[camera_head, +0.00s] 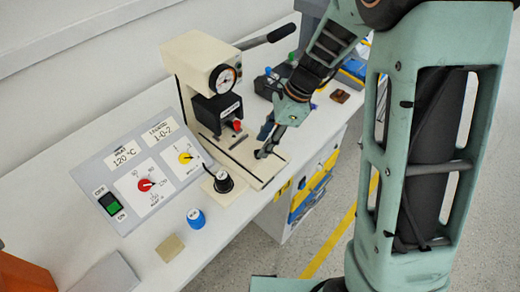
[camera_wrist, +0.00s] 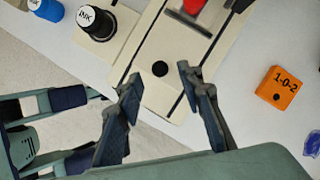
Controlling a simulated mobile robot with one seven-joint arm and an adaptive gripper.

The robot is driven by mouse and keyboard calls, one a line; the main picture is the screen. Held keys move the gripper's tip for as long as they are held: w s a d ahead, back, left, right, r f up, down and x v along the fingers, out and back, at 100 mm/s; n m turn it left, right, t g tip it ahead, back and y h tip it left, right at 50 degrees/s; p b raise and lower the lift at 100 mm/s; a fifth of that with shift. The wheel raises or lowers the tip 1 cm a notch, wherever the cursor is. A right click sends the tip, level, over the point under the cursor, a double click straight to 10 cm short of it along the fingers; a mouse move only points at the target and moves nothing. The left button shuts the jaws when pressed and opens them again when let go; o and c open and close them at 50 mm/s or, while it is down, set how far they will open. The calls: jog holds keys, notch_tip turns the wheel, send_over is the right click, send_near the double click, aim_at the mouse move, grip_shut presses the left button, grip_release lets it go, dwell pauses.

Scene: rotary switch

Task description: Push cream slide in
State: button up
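The cream slide (camera_wrist: 150,92) is a flat plate low on the cream press (camera_head: 190,55), with a round black knob (camera_wrist: 160,69) near its front end. It sticks out toward me between dark rails. My gripper (camera_wrist: 160,97) is open, with its two dark fingers apart on either side of the slide's front end and the knob just ahead between them. In the head view my gripper (camera_head: 266,150) is low over the front of the press base, and it partly hides the slide. I cannot tell whether the fingers touch it.
A red piece (camera_wrist: 194,6) sits on a dark holder farther in. A black INK pot (camera_wrist: 95,23) and a blue-capped bottle (camera_wrist: 47,9) stand left. An orange 1-0-2 block (camera_wrist: 279,88) lies right. The control panel (camera_head: 130,190) stands left of the press.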

jog(key=shift+x, duration=1.8)
grip_shut()
